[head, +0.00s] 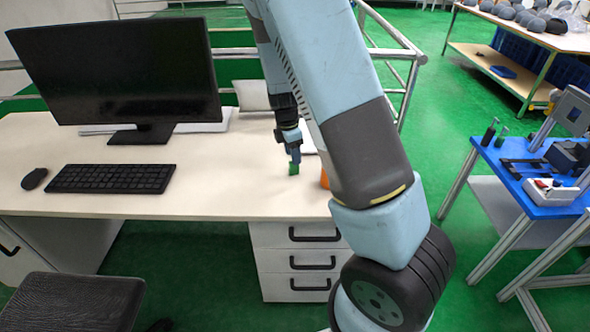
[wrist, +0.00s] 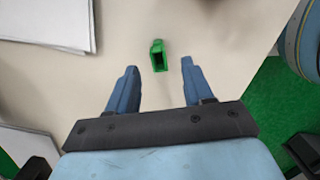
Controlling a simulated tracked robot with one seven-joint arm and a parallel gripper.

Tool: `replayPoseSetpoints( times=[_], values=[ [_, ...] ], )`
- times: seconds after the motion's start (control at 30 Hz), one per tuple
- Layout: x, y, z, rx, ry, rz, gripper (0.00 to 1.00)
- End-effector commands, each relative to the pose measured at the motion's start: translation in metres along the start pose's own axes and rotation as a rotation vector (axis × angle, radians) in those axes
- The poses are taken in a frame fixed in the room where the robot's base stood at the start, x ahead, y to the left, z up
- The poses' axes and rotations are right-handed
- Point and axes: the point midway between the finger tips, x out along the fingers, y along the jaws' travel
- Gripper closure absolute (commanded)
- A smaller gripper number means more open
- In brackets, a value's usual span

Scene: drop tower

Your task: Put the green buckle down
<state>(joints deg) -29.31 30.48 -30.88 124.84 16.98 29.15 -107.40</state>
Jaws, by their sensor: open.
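The green buckle (head: 294,169) is on or just above the white desk (head: 215,190), near the desk's right end in the head view. In the wrist view the green buckle (wrist: 158,56) lies beyond and between my fingertips, with its dark hollow facing the camera. My gripper (head: 294,155) points down right at the buckle in the head view. In the wrist view my gripper (wrist: 160,76) has its two blue fingers spread wide, with clear gaps to the buckle on both sides.
A monitor (head: 120,70), a keyboard (head: 111,178) and a mouse (head: 34,179) occupy the desk's left. An orange object (head: 325,178) stands close right of the buckle, partly behind my arm. White papers (wrist: 50,22) lie at the wrist view's upper left. The desk's middle front is clear.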

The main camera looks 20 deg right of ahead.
Motion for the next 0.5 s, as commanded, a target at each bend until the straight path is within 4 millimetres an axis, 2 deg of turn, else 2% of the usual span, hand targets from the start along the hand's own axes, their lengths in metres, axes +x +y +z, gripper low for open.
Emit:
replayPoseSetpoints(
  times=[0.17,0.5],
  values=[
    [0.012,0.0,0.0,0.001,-0.001,-0.001,0.49],
    [0.049,0.001,0.0,0.001,-0.001,-0.001,0.49]
  ],
)
